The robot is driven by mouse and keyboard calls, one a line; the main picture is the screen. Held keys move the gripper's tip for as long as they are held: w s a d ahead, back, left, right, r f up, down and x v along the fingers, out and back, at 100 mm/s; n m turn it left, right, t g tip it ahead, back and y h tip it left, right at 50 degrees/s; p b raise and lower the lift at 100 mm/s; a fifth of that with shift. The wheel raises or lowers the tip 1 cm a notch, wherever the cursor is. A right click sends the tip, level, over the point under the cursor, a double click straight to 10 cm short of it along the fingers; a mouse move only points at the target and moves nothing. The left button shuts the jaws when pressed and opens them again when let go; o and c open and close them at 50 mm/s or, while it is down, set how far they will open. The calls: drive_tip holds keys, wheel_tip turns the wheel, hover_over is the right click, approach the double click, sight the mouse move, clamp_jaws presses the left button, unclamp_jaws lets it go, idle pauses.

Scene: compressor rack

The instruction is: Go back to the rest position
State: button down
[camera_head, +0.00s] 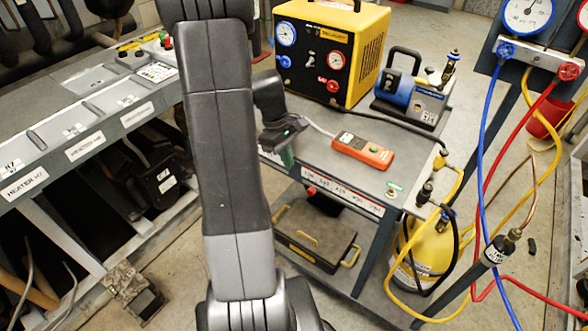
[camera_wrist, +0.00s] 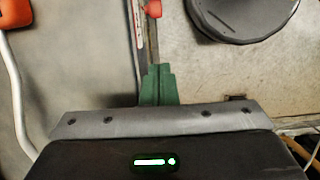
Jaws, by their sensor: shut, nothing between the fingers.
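My gripper (camera_wrist: 157,85) shows in the wrist view as green fingers held together with nothing between them. In the head view my gripper (camera_head: 287,157) hangs at the near left edge of the grey cart (camera_head: 372,180), partly behind my arm. The fingers appear over the cart's edge strip. I cannot tell the exact gap between the fingertips and the cart. My arm covers the middle left of the head view and hides part of the cart and the floor.
On the cart stand a yellow machine (camera_head: 330,50), a blue pump (camera_head: 411,99) and an orange handheld meter (camera_head: 363,151). A gauge manifold (camera_head: 535,55) with hoses hangs at right, near a yellow cylinder (camera_head: 427,255). A labelled bench (camera_head: 85,120) is at left. Floor shows between bench and cart.

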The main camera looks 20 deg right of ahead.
drive_tip(key=v, duration=0.5)
drive_tip(key=shift+r, duration=0.25)
